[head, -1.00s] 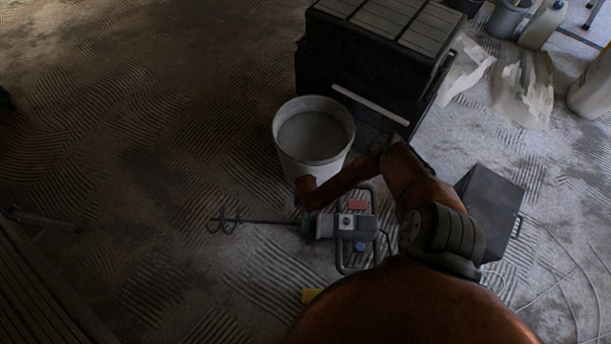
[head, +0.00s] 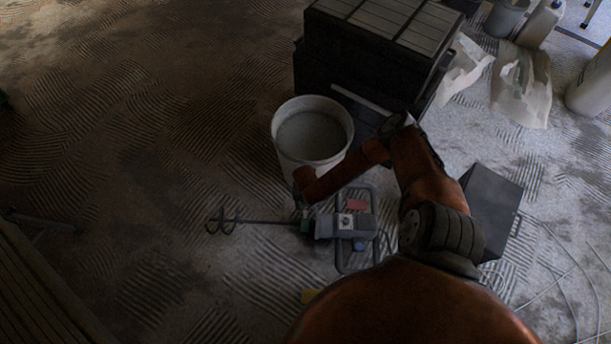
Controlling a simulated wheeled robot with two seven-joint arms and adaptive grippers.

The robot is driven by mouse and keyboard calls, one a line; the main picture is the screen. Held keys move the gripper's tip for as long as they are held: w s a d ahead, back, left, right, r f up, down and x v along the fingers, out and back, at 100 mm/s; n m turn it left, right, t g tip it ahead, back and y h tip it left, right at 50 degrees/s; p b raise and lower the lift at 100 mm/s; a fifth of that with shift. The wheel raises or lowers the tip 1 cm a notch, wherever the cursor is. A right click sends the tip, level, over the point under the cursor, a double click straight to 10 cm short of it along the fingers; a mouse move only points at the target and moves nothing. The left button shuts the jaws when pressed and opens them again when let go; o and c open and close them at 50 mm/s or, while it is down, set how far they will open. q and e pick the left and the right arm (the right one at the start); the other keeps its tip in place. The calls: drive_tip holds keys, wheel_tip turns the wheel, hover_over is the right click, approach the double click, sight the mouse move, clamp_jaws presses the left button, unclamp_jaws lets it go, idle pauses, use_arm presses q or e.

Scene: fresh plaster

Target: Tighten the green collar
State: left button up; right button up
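The green collar (head: 306,226) sits on the hand mixer between its grey motor body (head: 338,226) and its thin shaft (head: 262,221). The mixer lies on the floor, its spiral paddle (head: 222,221) pointing left and its frame handle on the right. My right arm reaches in from the lower right, and my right gripper (head: 301,203) is at the collar, just above it. The fingers are small and dark, so I cannot tell whether they are closed on the collar. My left gripper is not in view.
A white bucket (head: 310,160) of grey mix stands just behind the mixer. A black tool chest (head: 385,40) is behind it, and a dark box (head: 490,210) is at right with cables nearby. Slatted boards (head: 45,295) lie at lower left.

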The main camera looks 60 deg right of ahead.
wheel_tip(320, 180, up, 5)
idle(0.3)
idle(0.4)
